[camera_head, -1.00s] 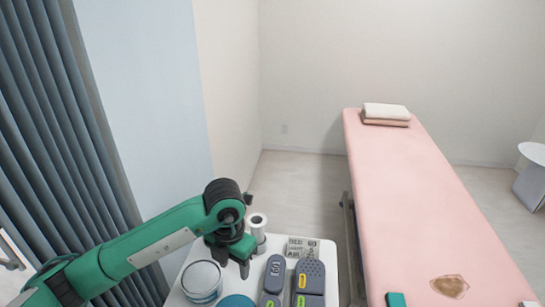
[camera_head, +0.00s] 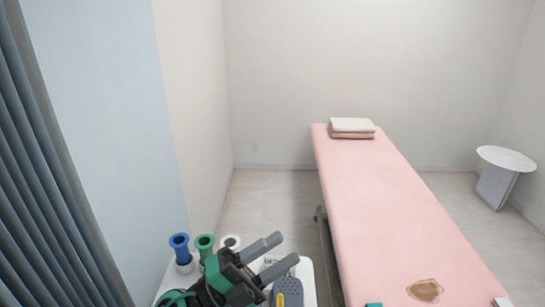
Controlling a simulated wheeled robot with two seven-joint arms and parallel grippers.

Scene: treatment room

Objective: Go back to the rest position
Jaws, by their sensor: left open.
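My left gripper (camera_head: 287,249) is in the lower middle of the head view, over the white cart top (camera_head: 308,278). Its two grey fingers point to the right and are spread apart, with nothing between them. My green and black left arm comes in from the bottom left and hides much of the cart.
A grey device (camera_head: 288,292) lies below the fingers. A pink treatment bed (camera_head: 385,210) carries folded towels (camera_head: 352,128). A round side table (camera_head: 506,158) stands right.

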